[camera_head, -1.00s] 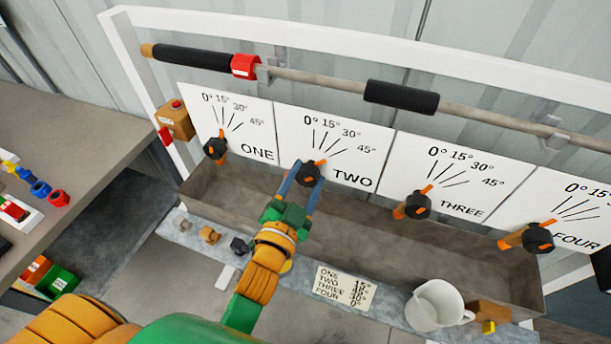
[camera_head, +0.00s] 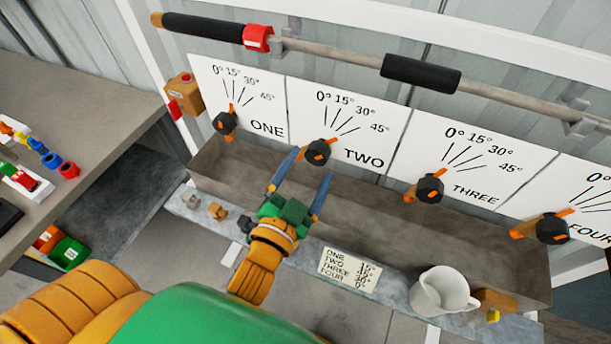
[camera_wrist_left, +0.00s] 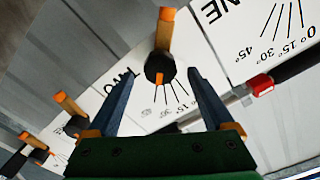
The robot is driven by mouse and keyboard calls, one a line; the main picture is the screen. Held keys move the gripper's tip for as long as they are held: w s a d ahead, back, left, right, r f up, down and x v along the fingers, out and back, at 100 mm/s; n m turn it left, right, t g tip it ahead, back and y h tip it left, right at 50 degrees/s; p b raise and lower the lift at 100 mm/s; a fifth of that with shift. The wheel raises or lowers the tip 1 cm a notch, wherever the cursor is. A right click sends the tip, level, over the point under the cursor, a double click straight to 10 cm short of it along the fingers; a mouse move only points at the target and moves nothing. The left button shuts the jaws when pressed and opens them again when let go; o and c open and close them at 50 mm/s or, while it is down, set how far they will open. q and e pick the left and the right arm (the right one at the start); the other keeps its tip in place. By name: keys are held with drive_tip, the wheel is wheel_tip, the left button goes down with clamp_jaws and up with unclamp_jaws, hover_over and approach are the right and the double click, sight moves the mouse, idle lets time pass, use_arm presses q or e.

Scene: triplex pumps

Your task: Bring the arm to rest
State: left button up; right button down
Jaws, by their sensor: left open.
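My left gripper (camera_head: 311,164) is open and empty in the head view, just below and in front of the black knob under panel TWO (camera_head: 318,152). In the left wrist view that knob (camera_wrist_left: 160,68) shows between the open fingers (camera_wrist_left: 161,76), apart from them. Its orange pointer tilts up and right in the head view; the exact mark is hard to read. The knobs of panel ONE (camera_head: 225,123), panel THREE (camera_head: 430,188) and panel FOUR (camera_head: 552,229) stand clear of the gripper. My right gripper is not in view.
A grey trough (camera_head: 370,236) runs under the panels. On the ledge before it are a note card (camera_head: 349,269), a white mug (camera_head: 440,292) and small fittings (camera_head: 217,211). A bar with black grips (camera_head: 421,73) hangs above. A workbench (camera_head: 80,115) stands at left.

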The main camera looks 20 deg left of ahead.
use_arm(q)
drive_tip(key=s, duration=0.3)
drive_tip(key=shift+s+r+b, duration=0.1)
drive_tip(key=shift+s+b, duration=0.15)
drive_tip(key=shift+b, duration=0.1)
